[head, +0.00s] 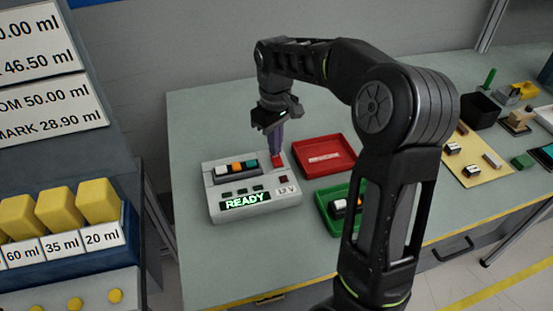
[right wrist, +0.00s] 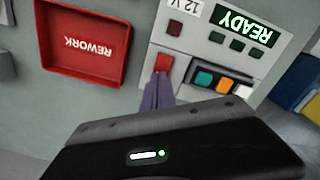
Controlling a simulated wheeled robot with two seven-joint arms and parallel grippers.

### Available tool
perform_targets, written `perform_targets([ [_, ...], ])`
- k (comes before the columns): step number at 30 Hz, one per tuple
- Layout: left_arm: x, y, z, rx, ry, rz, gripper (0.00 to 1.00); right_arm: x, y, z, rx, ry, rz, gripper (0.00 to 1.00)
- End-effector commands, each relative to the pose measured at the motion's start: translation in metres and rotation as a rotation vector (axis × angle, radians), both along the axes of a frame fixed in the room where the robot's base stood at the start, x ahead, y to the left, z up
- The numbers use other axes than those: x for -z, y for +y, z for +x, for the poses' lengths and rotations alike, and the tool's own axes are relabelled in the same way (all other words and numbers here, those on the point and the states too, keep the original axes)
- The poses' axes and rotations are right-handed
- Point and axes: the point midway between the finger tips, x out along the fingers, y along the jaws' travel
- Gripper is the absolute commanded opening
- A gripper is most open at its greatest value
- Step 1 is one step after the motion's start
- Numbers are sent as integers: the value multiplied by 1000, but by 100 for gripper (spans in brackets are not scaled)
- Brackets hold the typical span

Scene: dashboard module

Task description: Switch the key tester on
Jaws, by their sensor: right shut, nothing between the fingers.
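The key tester (head: 250,210) is a light grey box on the bench, labelled 12 V. Its display (head: 245,200) is lit green and reads READY. My left gripper is out of view.
A red REWORK tray (head: 322,141) and a green tray (head: 327,213) holding a key module stand right of the tester. A yellow mat (head: 470,172) with small parts lies farther right. The bench left of and behind the tester is clear.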

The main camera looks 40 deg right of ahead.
Motion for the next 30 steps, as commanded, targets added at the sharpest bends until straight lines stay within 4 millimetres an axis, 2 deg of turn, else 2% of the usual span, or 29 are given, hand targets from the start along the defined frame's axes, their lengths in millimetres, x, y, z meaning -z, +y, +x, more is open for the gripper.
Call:
perform_targets([
  [30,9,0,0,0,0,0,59,15,0,0,0,2,1,0],
])
